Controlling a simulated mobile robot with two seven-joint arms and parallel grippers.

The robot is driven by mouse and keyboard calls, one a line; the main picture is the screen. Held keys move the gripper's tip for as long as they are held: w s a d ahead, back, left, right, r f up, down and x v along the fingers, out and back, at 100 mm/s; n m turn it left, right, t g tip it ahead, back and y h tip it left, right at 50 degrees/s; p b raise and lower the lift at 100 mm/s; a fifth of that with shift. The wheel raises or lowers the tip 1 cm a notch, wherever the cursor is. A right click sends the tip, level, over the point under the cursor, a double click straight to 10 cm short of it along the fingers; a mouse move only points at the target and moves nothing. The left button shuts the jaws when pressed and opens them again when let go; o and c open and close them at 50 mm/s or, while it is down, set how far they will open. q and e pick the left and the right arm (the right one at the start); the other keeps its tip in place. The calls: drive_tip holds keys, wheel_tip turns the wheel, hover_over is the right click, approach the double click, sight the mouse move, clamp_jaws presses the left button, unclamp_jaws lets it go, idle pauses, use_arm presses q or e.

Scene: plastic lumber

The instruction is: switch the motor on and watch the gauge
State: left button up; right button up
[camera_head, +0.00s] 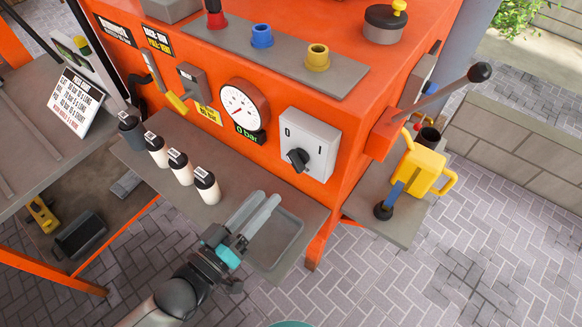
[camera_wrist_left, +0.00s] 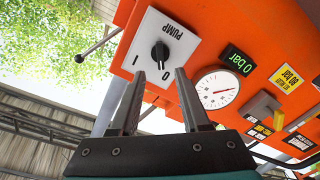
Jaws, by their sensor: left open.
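The motor switch is a grey-white box (camera_head: 309,143) marked 0 and I, with a black rotary knob (camera_head: 297,158), on the front of the orange machine. The knob also shows in the left wrist view (camera_wrist_left: 160,53), beyond my fingertips. The round white gauge (camera_head: 241,108) is left of the switch, its needle in red. A small display (camera_head: 248,135) below it reads 0 bar; the gauge is also in the wrist view (camera_wrist_left: 217,90). My left gripper (camera_head: 268,197) is open and empty, in front of and below the switch, apart from the knob. My right gripper is not seen.
A shelf (camera_head: 148,168) below the panel holds several dark-capped white bottles (camera_head: 180,167) and a shallow tray (camera_head: 287,240). A long lever (camera_head: 440,93) sticks out at the right, above a yellow jug (camera_head: 418,170). A yellow-handled valve (camera_head: 177,102) is left of the gauge.

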sight(294, 167)
use_arm(q)
drive_tip(key=x, duration=0.9)
drive_tip(key=shift+w+d, duration=0.2)
drive_tip(key=shift+w, duration=0.05)
drive_tip(key=shift+c, duration=0.3)
clamp_jaws()
